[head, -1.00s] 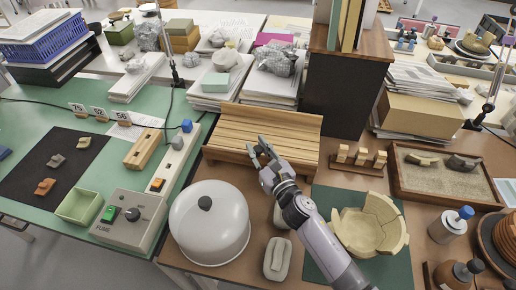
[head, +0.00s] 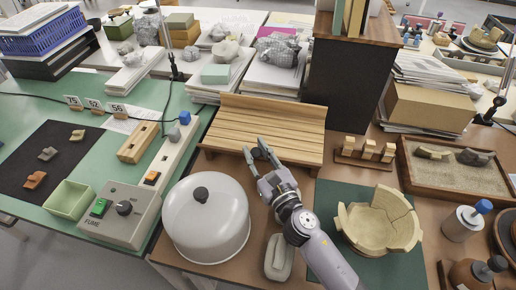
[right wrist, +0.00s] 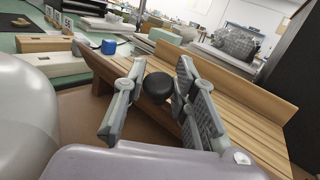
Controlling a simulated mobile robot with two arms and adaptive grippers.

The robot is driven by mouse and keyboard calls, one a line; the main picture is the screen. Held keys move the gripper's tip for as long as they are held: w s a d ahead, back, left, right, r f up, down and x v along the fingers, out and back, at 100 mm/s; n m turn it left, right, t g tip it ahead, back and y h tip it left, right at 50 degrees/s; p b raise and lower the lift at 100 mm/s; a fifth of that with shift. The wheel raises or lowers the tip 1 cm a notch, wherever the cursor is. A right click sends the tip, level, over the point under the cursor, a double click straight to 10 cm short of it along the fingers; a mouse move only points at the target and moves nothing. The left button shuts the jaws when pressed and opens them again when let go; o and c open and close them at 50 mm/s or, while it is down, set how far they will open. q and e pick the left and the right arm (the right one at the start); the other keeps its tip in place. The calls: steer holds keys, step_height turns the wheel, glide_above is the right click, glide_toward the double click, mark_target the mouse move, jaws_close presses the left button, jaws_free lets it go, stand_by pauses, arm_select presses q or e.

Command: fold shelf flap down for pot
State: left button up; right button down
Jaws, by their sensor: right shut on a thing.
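The wooden slatted shelf (head: 290,133) stands at the middle back of the brown table, with a raised board (head: 275,108) along its far edge. It also shows in the right wrist view (right wrist: 238,105). My right gripper (head: 257,153) is at the shelf's front edge. In the right wrist view its two fingers (right wrist: 160,75) are on either side of a round black knob (right wrist: 158,88), shut on it. How the knob joins the flap is hidden. The pot (head: 376,232), a pale bowl of joined sherds, sits on a dark green mat (head: 335,200) to the right. My left gripper is out of view.
A white dome with a black knob (head: 205,225) stands left of my right arm. A grey oblong block (head: 279,258) lies beside that arm. A small wooden rack (head: 364,158) and a sand tray (head: 455,185) are to the right. A dark cabinet (head: 345,85) rises behind.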

steer(key=shift+s+a+f, duration=0.3)
steer(key=shift+s+f, duration=0.1)
steer(key=shift+f, duration=0.1)
steer(key=c, duration=1.7)
jaws_free()
steer(key=o, duration=0.4)
steer(key=shift+r, duration=0.2)
steer(key=shift+c, duration=0.2)
steer(key=shift+w, duration=0.1)
steer(key=shift+d, duration=0.1)
steer(key=v, duration=1.2)
steer(key=shift+r, duration=0.15)
steer(key=shift+c, duration=0.5)
